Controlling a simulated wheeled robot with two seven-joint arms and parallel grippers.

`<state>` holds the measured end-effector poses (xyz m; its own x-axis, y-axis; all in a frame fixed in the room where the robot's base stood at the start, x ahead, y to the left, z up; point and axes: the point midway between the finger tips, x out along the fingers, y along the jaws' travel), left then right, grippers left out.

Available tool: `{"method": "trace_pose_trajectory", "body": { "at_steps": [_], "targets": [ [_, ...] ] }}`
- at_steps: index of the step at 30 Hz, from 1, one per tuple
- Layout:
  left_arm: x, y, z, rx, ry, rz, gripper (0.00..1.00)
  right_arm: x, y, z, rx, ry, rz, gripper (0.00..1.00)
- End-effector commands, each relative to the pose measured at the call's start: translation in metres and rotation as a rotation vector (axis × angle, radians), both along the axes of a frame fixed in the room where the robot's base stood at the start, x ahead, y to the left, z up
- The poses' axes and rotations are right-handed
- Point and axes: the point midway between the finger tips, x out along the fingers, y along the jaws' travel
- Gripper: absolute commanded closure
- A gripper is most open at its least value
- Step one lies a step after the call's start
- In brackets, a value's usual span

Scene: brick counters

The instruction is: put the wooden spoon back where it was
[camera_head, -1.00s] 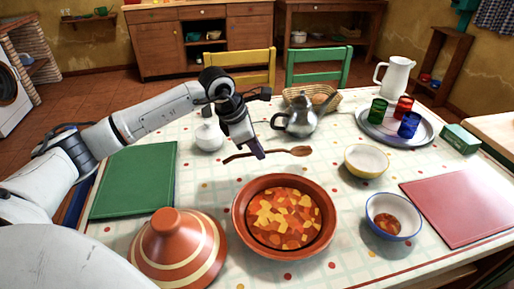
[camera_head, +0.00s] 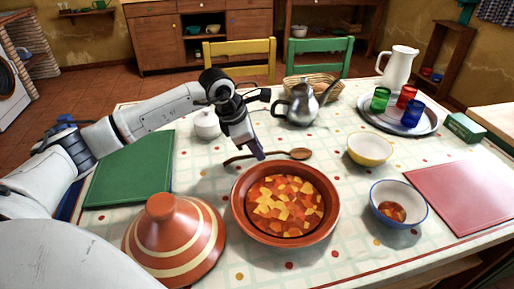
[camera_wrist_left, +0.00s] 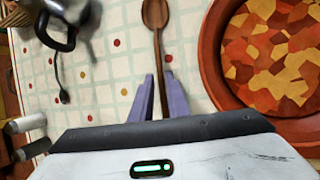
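The wooden spoon (camera_head: 299,154) lies on the tablecloth behind the stew dish, its bowl to the right and its handle to the left. My left gripper (camera_head: 259,155) points down at the handle from above. In the left wrist view, my left gripper's purple fingers (camera_wrist_left: 162,95) are apart, with the handle of the wooden spoon (camera_wrist_left: 156,15) running between them and a gap showing at the sides. I cannot tell whether the fingertips are level with the handle or just above it. My right gripper is out of view.
The tagine dish of stew (camera_head: 240,215) is close in front of the gripper, with its conical lid (camera_head: 175,240) to the left. A white sugar pot (camera_head: 206,124) and a metal teapot (camera_head: 297,106) stand behind. A yellow bowl (camera_head: 370,149) is to the right.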

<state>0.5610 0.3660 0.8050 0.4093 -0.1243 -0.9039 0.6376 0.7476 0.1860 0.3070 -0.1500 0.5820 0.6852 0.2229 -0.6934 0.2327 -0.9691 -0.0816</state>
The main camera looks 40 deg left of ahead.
Motion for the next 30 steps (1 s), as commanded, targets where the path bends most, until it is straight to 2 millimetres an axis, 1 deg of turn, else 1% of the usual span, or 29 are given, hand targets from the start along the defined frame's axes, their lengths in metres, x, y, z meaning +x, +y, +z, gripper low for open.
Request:
{"method": "trace_pose_trajectory", "body": {
  "at_steps": [1,2,3,11,14,17,24,27,30],
  "targets": [
    [0.0,0.0,0.0,0.0,0.0,0.0,0.76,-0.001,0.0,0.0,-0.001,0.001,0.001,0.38],
    [0.0,0.0,0.0,0.0,0.0,0.0,0.71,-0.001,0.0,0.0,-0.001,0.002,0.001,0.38],
    [0.0,0.0,0.0,0.0,0.0,0.0,0.69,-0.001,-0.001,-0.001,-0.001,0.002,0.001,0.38],
    [0.0,0.0,0.001,0.0,0.0,0.0,0.69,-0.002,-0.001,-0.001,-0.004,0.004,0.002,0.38],
    [-0.002,0.002,0.007,0.001,-0.002,0.001,0.69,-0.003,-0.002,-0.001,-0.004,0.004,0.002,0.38],
    [-0.009,0.004,0.021,0.002,-0.003,-0.001,0.69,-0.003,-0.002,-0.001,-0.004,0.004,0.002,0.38],
    [-0.028,0.009,0.064,0.003,-0.004,0.0,0.69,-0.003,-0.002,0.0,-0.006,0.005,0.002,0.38],
    [-0.035,0.011,0.079,0.002,-0.003,0.0,0.69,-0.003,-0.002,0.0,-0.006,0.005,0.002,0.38],
    [-0.039,0.012,0.088,0.001,-0.001,0.0,0.69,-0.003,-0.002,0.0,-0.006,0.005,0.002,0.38]
  ]
}}
